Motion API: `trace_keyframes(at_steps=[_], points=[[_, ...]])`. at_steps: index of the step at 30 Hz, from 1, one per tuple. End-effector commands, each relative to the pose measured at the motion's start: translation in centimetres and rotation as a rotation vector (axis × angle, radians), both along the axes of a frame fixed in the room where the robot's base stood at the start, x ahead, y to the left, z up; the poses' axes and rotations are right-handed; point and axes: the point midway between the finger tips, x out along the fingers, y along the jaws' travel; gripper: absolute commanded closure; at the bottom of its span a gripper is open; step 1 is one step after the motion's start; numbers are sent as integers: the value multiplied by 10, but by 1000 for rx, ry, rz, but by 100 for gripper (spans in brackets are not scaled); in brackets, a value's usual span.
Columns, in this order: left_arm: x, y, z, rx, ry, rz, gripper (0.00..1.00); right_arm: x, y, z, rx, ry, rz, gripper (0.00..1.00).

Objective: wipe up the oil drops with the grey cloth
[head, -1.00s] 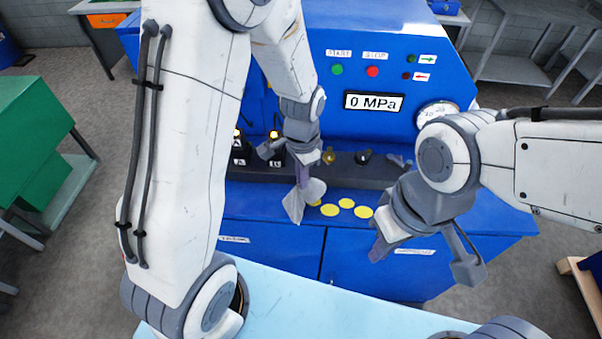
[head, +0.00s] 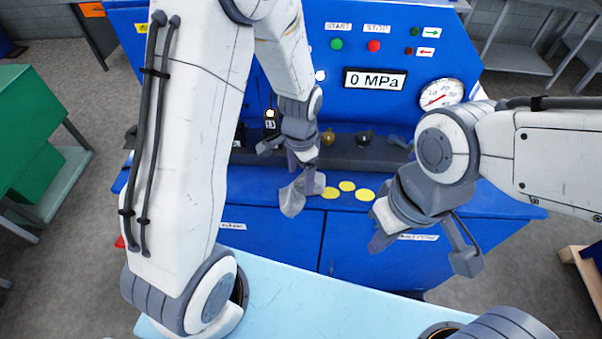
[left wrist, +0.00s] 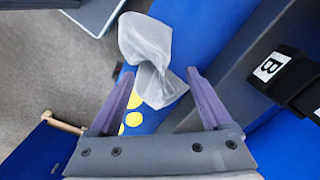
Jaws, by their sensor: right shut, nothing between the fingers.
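The grey cloth (head: 293,199) is crumpled at the front of the blue machine's ledge, left of the oil drops. My left gripper (head: 308,180) is above it. In the left wrist view its purple fingers (left wrist: 160,82) are wide apart, with part of the cloth (left wrist: 150,50) between and beyond their tips; whether they touch is unclear. Yellow oil drops (head: 347,186) lie on the ledge just right of the cloth and show in the left wrist view (left wrist: 134,119). My right gripper (head: 380,238) is shut and empty, in front of the machine, right of the drops.
The blue machine (head: 270,250) carries a pressure display, gauge and buttons. A dark rail (head: 345,158) with small fittings runs behind the drops. A green cabinet (head: 30,130) is at left.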

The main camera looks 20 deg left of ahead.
Motion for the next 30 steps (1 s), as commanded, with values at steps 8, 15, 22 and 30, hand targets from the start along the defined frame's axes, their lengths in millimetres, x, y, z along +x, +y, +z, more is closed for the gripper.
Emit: trace_keyframes(at_steps=[8, 15, 22, 30], points=[[0, 0, 0, 0, 0, 0, 0, 0, 0, 0, 0, 0, 0, 100], [0, 0, -9, 0, 0, 0, 0, 0, 0, -8, 0, 0, 0, 100], [0, 0, -21, 0, 1, 0, 0, 0, 0, -16, 0, 0, 0, 100], [0, 0, -24, 0, 1, 0, 34, 0, 0, -18, 0, 0, 0, 100]])
